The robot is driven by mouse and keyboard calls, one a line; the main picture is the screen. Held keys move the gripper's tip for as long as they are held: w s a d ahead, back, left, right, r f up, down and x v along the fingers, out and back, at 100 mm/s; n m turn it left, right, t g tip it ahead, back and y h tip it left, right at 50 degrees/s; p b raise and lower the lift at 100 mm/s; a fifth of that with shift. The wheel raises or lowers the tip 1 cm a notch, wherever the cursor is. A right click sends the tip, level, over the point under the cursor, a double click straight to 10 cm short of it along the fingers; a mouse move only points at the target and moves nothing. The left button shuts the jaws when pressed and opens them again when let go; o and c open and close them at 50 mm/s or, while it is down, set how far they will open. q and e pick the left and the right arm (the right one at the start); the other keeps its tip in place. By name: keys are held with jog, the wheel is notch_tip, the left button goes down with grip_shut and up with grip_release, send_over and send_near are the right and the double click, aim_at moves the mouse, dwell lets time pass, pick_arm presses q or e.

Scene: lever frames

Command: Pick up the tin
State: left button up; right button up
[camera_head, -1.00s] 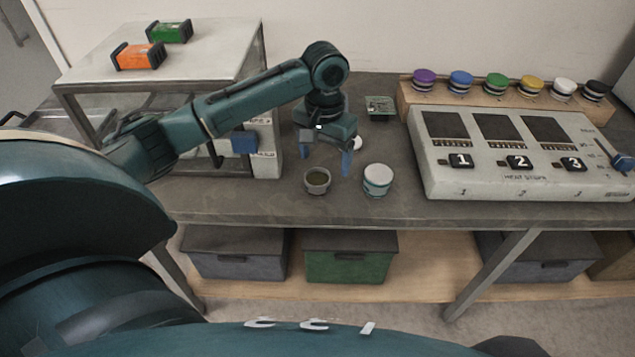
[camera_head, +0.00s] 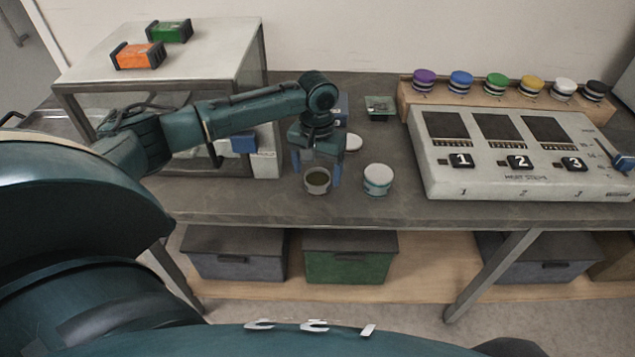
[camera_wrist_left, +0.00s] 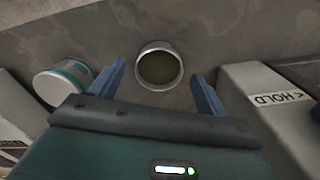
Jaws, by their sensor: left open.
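A small open round tin (camera_head: 317,182) with a pale metal rim and a dark olive inside stands upright on the grey bench. In the left wrist view the tin (camera_wrist_left: 158,68) shows between the two blue fingers. My left gripper (camera_head: 317,172) is open, pointing down at the tin, with one finger on either side of it. I see no finger pressed on the tin's wall; exact height is hard to tell. My right gripper is not in view.
A white jar with a teal band (camera_head: 377,180) stands close to the right of the tin. The heat station (camera_head: 520,185) is at right, a pale raised stand (camera_head: 200,60) at left. The bench front is clear.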

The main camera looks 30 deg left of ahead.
aim_at(318, 182)
pick_arm(q)
jog(key=shift+d+f, duration=0.1)
jog(key=shift+f, duration=1.3)
jog(key=shift+c, duration=0.5)
jog(key=c, duration=1)
